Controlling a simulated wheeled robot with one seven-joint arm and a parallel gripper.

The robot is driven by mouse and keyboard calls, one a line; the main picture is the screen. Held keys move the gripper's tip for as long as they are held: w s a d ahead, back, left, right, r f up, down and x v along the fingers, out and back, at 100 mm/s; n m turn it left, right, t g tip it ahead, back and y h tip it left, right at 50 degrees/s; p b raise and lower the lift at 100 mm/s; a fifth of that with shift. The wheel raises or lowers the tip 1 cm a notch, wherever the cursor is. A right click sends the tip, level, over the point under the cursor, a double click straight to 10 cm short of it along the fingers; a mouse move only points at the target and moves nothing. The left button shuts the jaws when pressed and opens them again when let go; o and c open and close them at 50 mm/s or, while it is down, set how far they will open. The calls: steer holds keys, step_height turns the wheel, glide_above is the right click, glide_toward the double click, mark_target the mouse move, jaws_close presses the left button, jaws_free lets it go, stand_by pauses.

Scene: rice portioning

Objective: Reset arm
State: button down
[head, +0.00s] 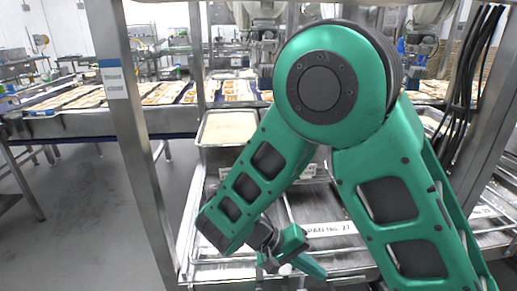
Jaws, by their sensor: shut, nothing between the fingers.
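My green arm fills the middle and right of the head view, with its elbow high and its forearm reaching down to the left. My gripper (300,268) is low in the picture, below the forearm, over the metal work surface (335,212). It is shut with nothing held. The fingertips are small and partly hidden by the wrist parts. A metal tray of pale rice (228,127) stands behind the forearm, up and away from my gripper. The forearm and elbow hide part of the surface behind them.
A metal post (140,150) rises on the left and another frame post stands at the right. A label reading PAN No. 27 (330,229) lies on the surface. Dark cables (470,60) hang at the right. A conveyor with several food trays (110,97) runs behind. Floor at left is clear.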

steer(key=s+d+r+m+g+y, duration=0.1)
steer(key=d+r+m+y, duration=0.2)
steer(key=d, duration=0.6)
steer(key=s+d+r+m+g+y, duration=0.1)
steer(key=d+r+y, duration=0.1)
steer(key=d+r, duration=0.5)
steer(key=s+d+r+m+t+y, duration=0.1)
steer(key=s+d+r+y, duration=0.1)
steer(key=s+d, duration=0.2)
steer(key=s+d+r+m+t+y, duration=0.1)
steer(key=s+d+y, duration=0.1)
steer(key=s+d, duration=0.3)
steer(key=s, duration=0.4)
steer(key=shift+s+d+r+t+y, duration=0.25)
steer(key=shift+s+r+t+y, duration=0.05)
steer(key=shift+s+r+y, duration=0.1)
